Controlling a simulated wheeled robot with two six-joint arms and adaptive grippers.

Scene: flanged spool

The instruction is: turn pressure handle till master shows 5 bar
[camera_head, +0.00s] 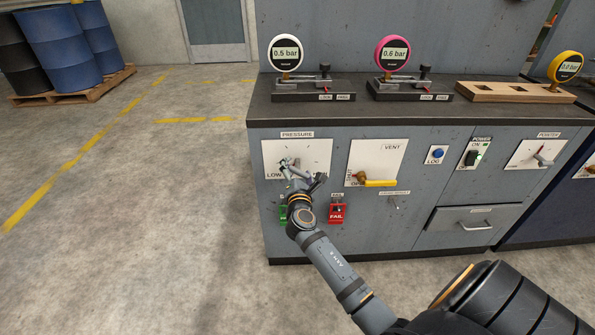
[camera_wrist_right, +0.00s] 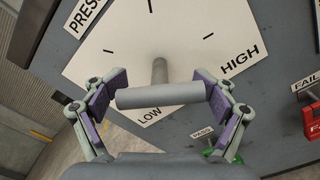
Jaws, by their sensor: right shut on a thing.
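The pressure handle, a grey bar on a short stem, shows in the right wrist view (camera_wrist_right: 160,94) in front of a white dial plate (camera_wrist_right: 190,28) marked LOW and HIGH. The plate is under the PRESSURE label in the head view (camera_head: 318,150). My right gripper (camera_head: 298,172) is shut on the handle; in the wrist view its purple pads (camera_wrist_right: 161,94) meet the bar's two ends. A white-rimmed gauge (camera_head: 285,52) reads 0.5 bar and a pink-rimmed gauge (camera_head: 393,52) reads 0.6 bar. Their small labels are too small to read. My left gripper is not in view.
A yellow VENT lever (camera_head: 380,183) lies horizontal right of the handle. A yellow-rimmed gauge (camera_head: 567,67) reads 0.0 bar by a wooden block (camera_head: 490,92).

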